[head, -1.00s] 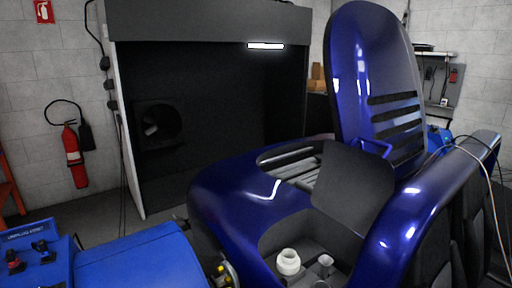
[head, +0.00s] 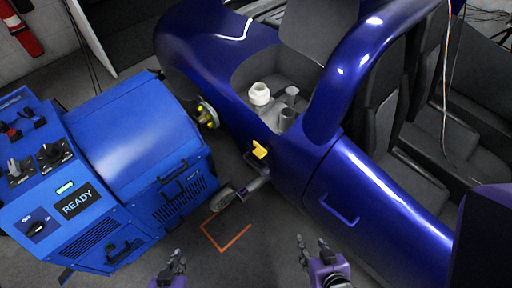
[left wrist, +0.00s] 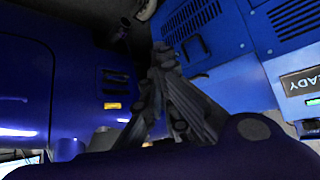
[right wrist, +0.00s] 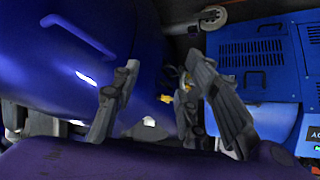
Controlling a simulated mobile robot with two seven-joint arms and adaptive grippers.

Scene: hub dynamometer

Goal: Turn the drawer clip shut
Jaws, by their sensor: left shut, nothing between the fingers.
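The blue dynamometer unit (head: 140,140) stands at the left in the head view. On its front are a black handle (head: 173,185) and a black fitting (head: 122,250) low at the left; I cannot tell which of these is the drawer clip, or how far it is turned. My left gripper (head: 177,257) is shut and empty, in front of the unit and apart from it. Its fingertips (left wrist: 162,55) meet in the left wrist view. My right gripper (head: 312,243) is open and empty, below the blue car's side; its spread fingers show in the right wrist view (right wrist: 160,80).
The blue car (head: 370,190) fills the right, with a side handle (head: 338,208). A yellow part (head: 259,150) and a small wheel (head: 222,198) sit between car and unit. An orange floor mark (head: 230,243) lies on open floor. A READY panel (head: 77,203) faces me.

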